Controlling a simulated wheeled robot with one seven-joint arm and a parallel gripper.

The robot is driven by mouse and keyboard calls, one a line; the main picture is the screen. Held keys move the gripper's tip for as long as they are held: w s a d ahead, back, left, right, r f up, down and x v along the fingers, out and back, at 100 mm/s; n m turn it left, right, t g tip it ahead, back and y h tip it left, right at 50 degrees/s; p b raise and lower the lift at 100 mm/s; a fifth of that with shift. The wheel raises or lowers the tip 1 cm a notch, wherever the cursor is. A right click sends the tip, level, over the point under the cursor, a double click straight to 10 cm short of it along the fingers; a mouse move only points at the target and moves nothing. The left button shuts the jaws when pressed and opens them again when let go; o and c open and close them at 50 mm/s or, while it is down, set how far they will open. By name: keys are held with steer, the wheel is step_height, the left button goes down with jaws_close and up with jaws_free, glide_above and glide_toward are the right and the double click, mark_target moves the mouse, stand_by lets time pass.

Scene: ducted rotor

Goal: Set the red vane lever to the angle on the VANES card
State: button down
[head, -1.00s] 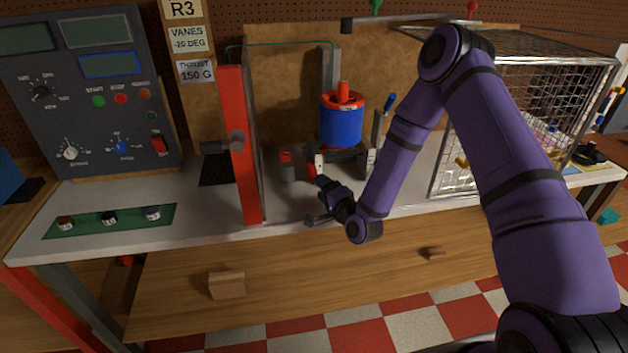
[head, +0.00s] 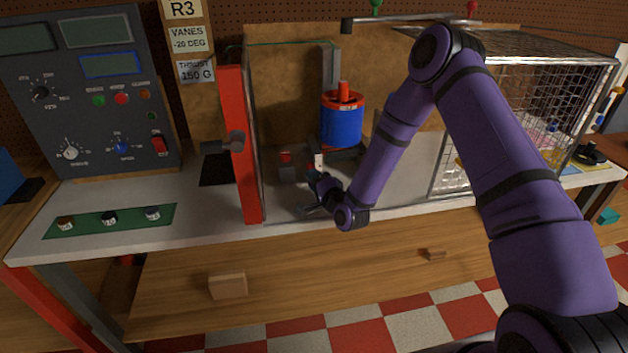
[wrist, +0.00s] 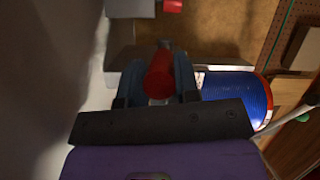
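The VANES card (head: 187,39) reads -20 DEG and hangs on the board behind the bench. In the wrist view the red vane lever (wrist: 160,74) is a short red cylinder between the two dark fingers of my gripper (wrist: 160,88). The fingers lie close along both its sides, and my gripper looks shut on it. In the head view my gripper (head: 318,172) is in front of the base below the blue ducted rotor (head: 342,125) and hides the lever there. I see no angle scale, so I cannot tell the lever's angle.
A red post (head: 240,145) with a dark clamp knob stands just left of my gripper, beside a clear panel. A wire cage (head: 530,110) stands to the right. A grey control panel (head: 85,90) and a green knob strip (head: 110,219) are at the left.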

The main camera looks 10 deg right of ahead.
mark_target(314, 159)
steer(key=shift+w+r+m+g+h, duration=0.1)
steer(key=shift+r+m+g+h, duration=0.2)
steer(key=shift+r+g, duration=0.7)
steer(key=shift+w+r+m+g+h, duration=0.1)
steer(key=shift+r+m+g+h, duration=0.3)
steer(key=shift+r, duration=0.95)
steer(key=shift+w+r+g, duration=0.15)
steer(key=shift+r, duration=0.4)
steer(key=shift+w+r+g, duration=0.15)
steer(key=shift+r, duration=0.35)
steer(key=c, duration=0.8)
jaws_free()
steer(key=shift+c, duration=0.2)
steer(key=shift+s, duration=0.2)
steer(key=v, duration=1)
steer(key=shift+s+d, duration=0.2)
steer(key=shift+d, duration=0.05)
